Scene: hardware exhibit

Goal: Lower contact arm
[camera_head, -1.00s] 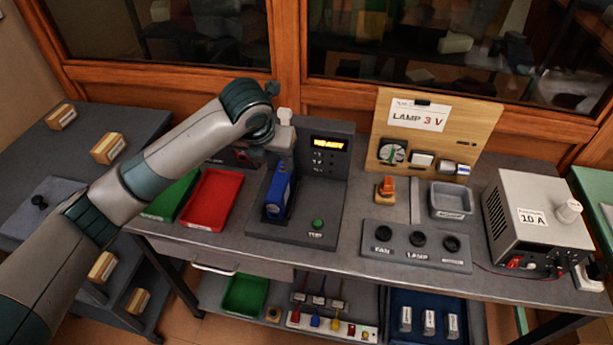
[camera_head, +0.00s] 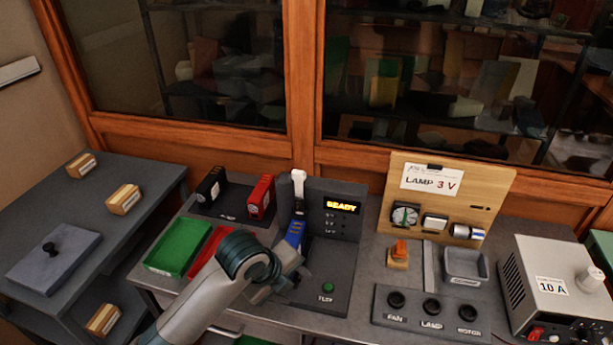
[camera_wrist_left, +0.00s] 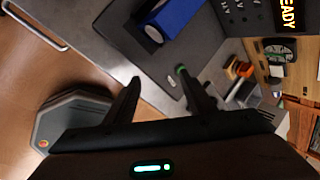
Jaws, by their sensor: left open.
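The tester (camera_head: 325,255) stands on the bench with its display reading READY and a green TEST button at its front. A blue battery (camera_head: 295,232) lies in its bay; its end also shows in the wrist view (camera_wrist_left: 172,20). A white-tipped upright piece (camera_head: 298,183), which looks like the contact arm, rises behind the battery. My left gripper (camera_head: 280,286) is low, in front of the battery and partly hidden by its own wrist. In the wrist view its fingers (camera_wrist_left: 163,92) are apart with nothing between them. My right gripper is not in view.
A green tray (camera_head: 178,246) and a partly hidden red tray (camera_head: 208,250) sit left of the tester. A dark rack (camera_head: 232,205) with black and red batteries is behind. A switch panel (camera_head: 430,315) and grey power supply (camera_head: 550,285) stand to the right.

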